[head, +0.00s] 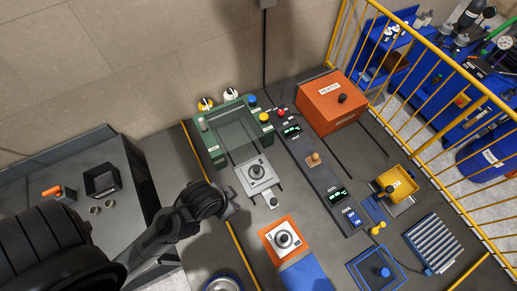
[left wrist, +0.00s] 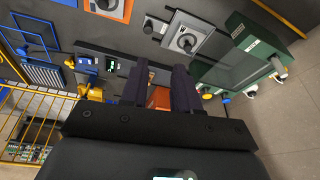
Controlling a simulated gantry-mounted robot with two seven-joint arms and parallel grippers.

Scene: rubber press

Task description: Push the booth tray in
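The green booth (head: 236,132) with a clear window stands near the back wall. Its grey tray (head: 243,181) sticks out of the front, carrying a round dark-knobbed piece (head: 256,170). A small handle (head: 273,203) is at the tray's near end. The left wrist view also shows the tray (left wrist: 203,43) and the booth (left wrist: 236,75). My left gripper (head: 228,207) is left of the tray, apart from it; its tips are hard to make out in the head view. In the left wrist view its two dark fingers (left wrist: 159,88) are spread with nothing held. My right gripper is not in view.
An orange plate with a round piece (head: 283,239) lies nearer than the tray. A yellow tray (head: 396,184) and roller rack (head: 432,244) are further right.

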